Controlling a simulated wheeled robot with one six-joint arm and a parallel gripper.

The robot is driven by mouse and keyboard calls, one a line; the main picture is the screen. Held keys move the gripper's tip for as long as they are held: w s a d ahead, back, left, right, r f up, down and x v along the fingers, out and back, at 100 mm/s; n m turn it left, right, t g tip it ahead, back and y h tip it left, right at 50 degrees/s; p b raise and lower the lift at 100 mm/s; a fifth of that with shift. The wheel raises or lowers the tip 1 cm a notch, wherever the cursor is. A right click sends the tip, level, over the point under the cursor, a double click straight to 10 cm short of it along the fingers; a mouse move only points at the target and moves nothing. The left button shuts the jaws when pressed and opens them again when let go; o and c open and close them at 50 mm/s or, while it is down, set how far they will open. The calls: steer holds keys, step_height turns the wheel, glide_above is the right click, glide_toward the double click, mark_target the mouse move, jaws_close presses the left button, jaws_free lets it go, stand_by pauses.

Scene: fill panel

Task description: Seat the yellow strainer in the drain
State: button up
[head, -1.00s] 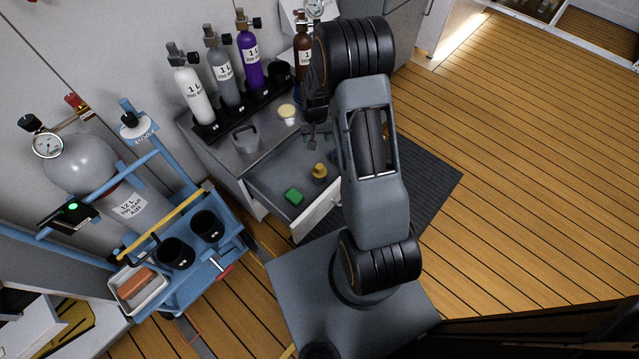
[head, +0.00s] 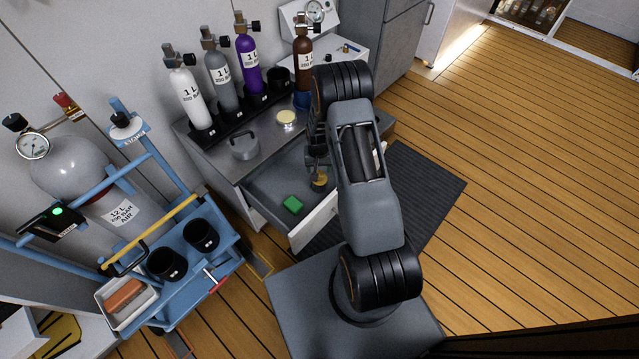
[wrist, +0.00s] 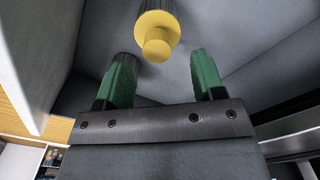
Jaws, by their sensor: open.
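The yellow strainer (head: 319,182) stands in the open drawer, partly covered by my gripper in the head view. In the wrist view the strainer (wrist: 157,28) shows a round yellow flange with a knob and a dark ribbed part behind it. My gripper (wrist: 160,62) is open and empty. Its two green fingers point toward the strainer, which appears between and beyond their tips, apparently not touched. In the head view my gripper (head: 316,160) is low over the drawer. I cannot make out the drain clearly in either view.
A blue cart (head: 190,262) stands left.

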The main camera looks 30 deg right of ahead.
mark_target(320, 181)
steer(key=f+b, duration=0.1)
steer(key=f, duration=0.1)
steer(key=f+b, duration=0.1)
steer(key=f, duration=0.2)
steer(key=shift+d, duration=0.2)
steer(key=shift+r, duration=0.1)
steer(key=shift+c, duration=0.3)
jaws_close()
